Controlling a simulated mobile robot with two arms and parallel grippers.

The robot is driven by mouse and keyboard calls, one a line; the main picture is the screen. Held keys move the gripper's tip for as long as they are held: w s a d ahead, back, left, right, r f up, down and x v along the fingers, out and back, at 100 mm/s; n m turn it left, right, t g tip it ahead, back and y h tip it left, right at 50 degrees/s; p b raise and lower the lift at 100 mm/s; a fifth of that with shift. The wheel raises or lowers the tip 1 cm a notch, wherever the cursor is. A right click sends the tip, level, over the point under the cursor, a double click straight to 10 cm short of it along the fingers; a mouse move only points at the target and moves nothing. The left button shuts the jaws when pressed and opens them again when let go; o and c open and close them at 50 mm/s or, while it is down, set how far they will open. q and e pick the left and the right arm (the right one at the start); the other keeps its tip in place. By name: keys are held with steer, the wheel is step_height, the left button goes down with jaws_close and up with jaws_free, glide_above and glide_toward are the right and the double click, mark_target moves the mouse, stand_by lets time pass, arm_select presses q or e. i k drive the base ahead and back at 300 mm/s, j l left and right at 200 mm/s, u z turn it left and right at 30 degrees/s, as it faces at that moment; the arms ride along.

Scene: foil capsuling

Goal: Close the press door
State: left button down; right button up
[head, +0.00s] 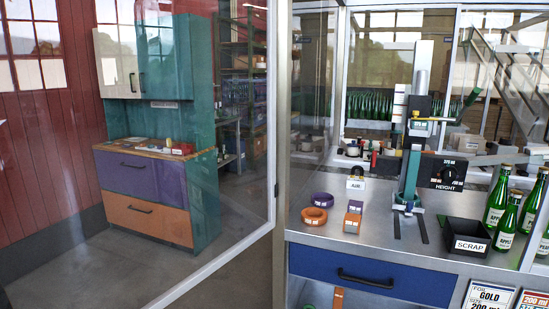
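The press door appears to be the large clear panel (215,262) with a pale metal frame on the left. It stands swung open and reaches from the upright post (283,130) toward me and to the left. Its near edge is outside the picture. The press (411,165) stands on the steel counter to the right, with a green column, a black head and a dial box marked HEIGHT (446,173). The enclosure front before it looks open. Neither of my grippers shows in the head view.
On the steel counter (345,242) are rings (314,216), small boxes (352,222), an AIR box (355,183), a black SCRAP bin (467,236) and several green bottles (508,228). A blue drawer (350,275) is below. A cabinet (150,185) shows through the panel.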

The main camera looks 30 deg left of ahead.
mark_target(180, 289)
steer(key=k+j+z, duration=0.1)
steer(key=j, duration=0.35)
steer(key=k+j+z, duration=0.1)
steer(key=k+j, duration=0.15)
steer(key=j, duration=0.2)
steer(key=k+j+z, duration=0.1)
steer(key=j, duration=0.35)
steer(key=k+j+z, duration=0.15)
steer(key=k+j, duration=0.2)
steer(key=k+j+z, duration=0.1)
steer(key=k+j, duration=0.15)
steer(key=j, duration=0.2)
steer(key=i+j+z, duration=0.1)
steer(key=j, duration=0.75)
steer(key=i+j+z, duration=0.1)
steer(key=j, duration=0.7)
steer(key=z, duration=0.2)
steer(key=i, duration=0.05)
